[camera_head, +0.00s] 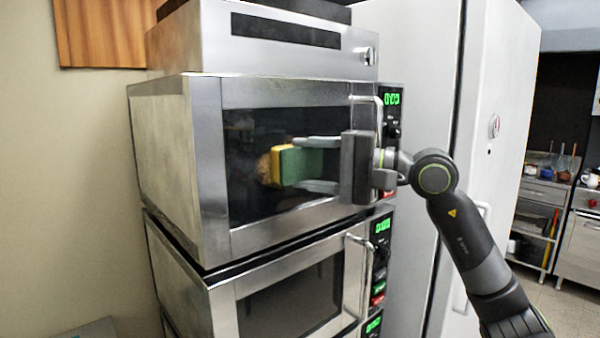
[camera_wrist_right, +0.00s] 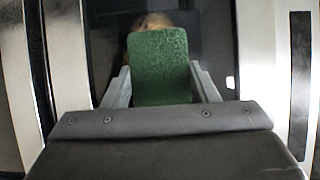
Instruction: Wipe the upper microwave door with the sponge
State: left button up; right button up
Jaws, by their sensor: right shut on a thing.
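The upper microwave (camera_head: 160,150) is a steel box with a dark glass door (camera_head: 250,195) and a vertical handle at the door's right side. A brownish smear (camera_head: 264,168) shows on the glass at the left of the sponge, partly hidden behind it; it also shows in the right wrist view (camera_wrist_right: 152,20). My right gripper (camera_head: 318,163) is shut on the sponge (camera_head: 300,165), which is green with a yellow side. The sponge is in front of the door glass; I cannot tell whether it touches. In the right wrist view the sponge (camera_wrist_right: 158,65) sits between both fingers. My left gripper is not in view.
A second microwave (camera_head: 290,300) stands directly below, with its own handle (camera_head: 357,275). Another steel unit (camera_head: 255,40) sits on top. A tall white cabinet (camera_head: 500,100) is at the right, close behind my right arm. Shelves and a counter lie far right.

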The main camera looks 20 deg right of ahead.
aim_at(319, 160)
jog(key=shift+w+d+b, duration=0.25)
jog(key=shift+d+b, duration=0.05)
jog(key=shift+d, duration=0.3)
jog(key=shift+w+d+b, duration=0.2)
jog(key=shift+d+b, duration=0.05)
jog(key=shift+d, duration=0.3)
jog(key=shift+w+d, duration=0.35)
jog(key=shift+d, duration=0.55)
jog(key=shift+f+b, duration=0.1)
jog(key=shift+b, duration=0.35)
jog(key=shift+s+a, duration=0.45)
jog(key=shift+a, duration=0.7)
jog(key=shift+s+a, duration=0.4)
jog(key=shift+a, duration=0.75)
jog(key=shift+s+a, duration=0.45)
jog(key=shift+a, duration=0.7)
jog(key=shift+s+a, duration=0.35)
jog(key=shift+a, duration=0.6)
jog(key=shift+s+a, duration=0.3)
jog(key=shift+a, duration=0.6)
jog(key=shift+b, duration=0.35)
jog(key=shift+r, duration=0.25)
